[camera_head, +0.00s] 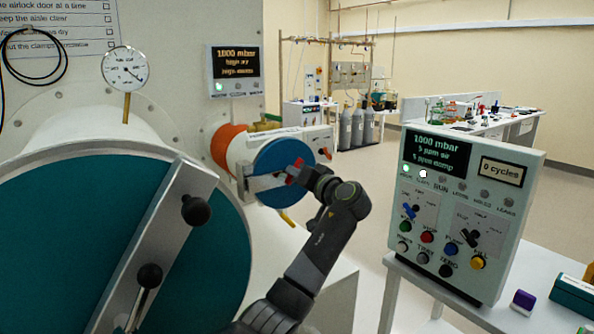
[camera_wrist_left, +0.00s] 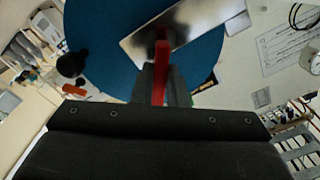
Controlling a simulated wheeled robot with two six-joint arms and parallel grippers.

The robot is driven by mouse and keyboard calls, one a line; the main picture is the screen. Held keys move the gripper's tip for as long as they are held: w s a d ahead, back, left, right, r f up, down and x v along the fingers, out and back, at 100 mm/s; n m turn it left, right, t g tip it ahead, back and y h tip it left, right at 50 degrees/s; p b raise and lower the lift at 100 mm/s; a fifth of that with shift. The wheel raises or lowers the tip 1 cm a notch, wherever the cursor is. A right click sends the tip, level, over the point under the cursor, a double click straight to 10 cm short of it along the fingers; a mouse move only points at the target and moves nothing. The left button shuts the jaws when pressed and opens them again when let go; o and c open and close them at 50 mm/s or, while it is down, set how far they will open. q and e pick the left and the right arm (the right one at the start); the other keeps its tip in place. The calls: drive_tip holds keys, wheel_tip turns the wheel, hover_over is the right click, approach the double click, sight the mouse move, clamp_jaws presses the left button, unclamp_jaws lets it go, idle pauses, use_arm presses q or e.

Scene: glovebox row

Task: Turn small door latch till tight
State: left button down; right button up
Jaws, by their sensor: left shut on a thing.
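The small door is a blue disc (camera_head: 285,157) on the end of a white chamber with an orange ring, and it looks closed. A metal bar (camera_head: 262,183) crosses its face; the bar also shows in the left wrist view (camera_wrist_left: 190,25). The red latch handle (camera_wrist_left: 160,62) stands out from the bar. My left gripper (camera_head: 301,173) is at the door face, shut on the red latch handle. In the left wrist view its dark fingers (camera_wrist_left: 162,85) flank the red handle. The latch's far end is hard to make out. My right gripper is not in view.
A large teal door (camera_head: 70,235) with a metal bar and black knobs stands close at left. A control panel (camera_head: 465,205) with buttons stands on a white table at right. A purple-and-white block (camera_head: 522,302) lies there. Open floor lies behind.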

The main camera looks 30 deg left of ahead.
use_arm(q)
drive_tip(key=shift+m, duration=0.6)
drive_tip(key=shift+m+p, duration=0.3)
drive_tip(key=shift+p, duration=0.05)
drive_tip(key=c, duration=1.4)
unclamp_jaws()
drive_tip(key=shift+c, duration=0.2)
drive_tip(key=shift+d, duration=0.1)
drive_tip(key=b+v, duration=0.4)
drive_tip(key=v, duration=1.3)
drive_tip(key=shift+d+f, duration=0.1)
